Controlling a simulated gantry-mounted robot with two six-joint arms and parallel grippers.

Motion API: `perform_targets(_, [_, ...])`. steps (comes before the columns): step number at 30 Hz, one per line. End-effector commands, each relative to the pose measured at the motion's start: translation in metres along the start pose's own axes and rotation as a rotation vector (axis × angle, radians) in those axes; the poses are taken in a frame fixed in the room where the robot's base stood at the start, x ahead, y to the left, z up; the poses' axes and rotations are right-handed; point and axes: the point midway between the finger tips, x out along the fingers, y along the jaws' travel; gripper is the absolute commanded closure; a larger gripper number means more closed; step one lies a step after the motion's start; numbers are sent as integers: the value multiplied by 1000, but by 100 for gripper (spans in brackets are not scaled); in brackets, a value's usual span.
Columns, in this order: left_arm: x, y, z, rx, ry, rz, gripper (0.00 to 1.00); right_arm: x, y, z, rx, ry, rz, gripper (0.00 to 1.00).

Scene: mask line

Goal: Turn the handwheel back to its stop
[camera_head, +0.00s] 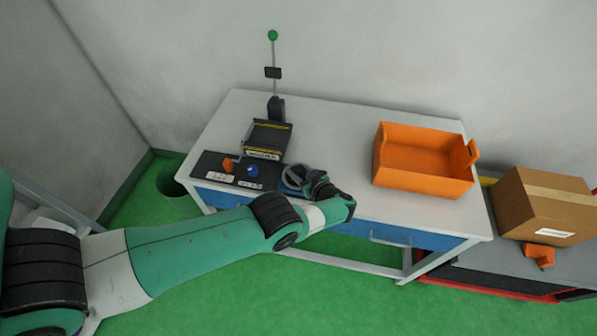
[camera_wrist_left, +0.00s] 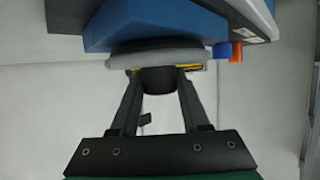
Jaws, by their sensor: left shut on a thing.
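The handwheel (camera_head: 291,176) is a grey ring at the front right of the black control panel (camera_head: 215,166) on the white table. In the left wrist view its pale rim (camera_wrist_left: 120,61) shows edge-on below a blue block. My left gripper (camera_head: 309,181) is at the wheel's right side, and its arm hides part of the wheel in the head view. In the left wrist view the fingers of my left gripper (camera_wrist_left: 158,82) are shut on a dark round part at the wheel's rim. My right gripper is not in view.
The panel has a blue knob (camera_head: 252,170) and an orange lever (camera_head: 228,164). A black press-like unit (camera_head: 268,138) and a pole with a green lamp (camera_head: 272,35) stand behind. An orange bin (camera_head: 422,186) is to the right. A cardboard box (camera_head: 545,206) lies beyond the table.

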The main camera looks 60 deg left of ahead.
Motion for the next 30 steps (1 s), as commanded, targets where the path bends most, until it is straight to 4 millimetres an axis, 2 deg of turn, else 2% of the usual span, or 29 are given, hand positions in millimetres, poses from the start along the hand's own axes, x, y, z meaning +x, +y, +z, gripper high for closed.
perform_targets(1, [0,0,-1,-1,1,0,100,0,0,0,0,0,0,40])
perform_targets(2, [0,0,-1,-1,1,0,52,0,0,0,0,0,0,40])
perform_targets(6, [0,0,0,-1,1,0,27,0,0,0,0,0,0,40])
perform_targets(7, [0,0,0,-1,1,0,24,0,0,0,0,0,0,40])
perform_targets(15, [-1,0,0,0,1,1,24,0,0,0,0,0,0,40])
perform_targets(19, [-12,0,-2,1,1,2,24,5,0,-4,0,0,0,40])
perform_targets(30, [-94,0,-2,0,1,4,24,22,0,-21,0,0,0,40])
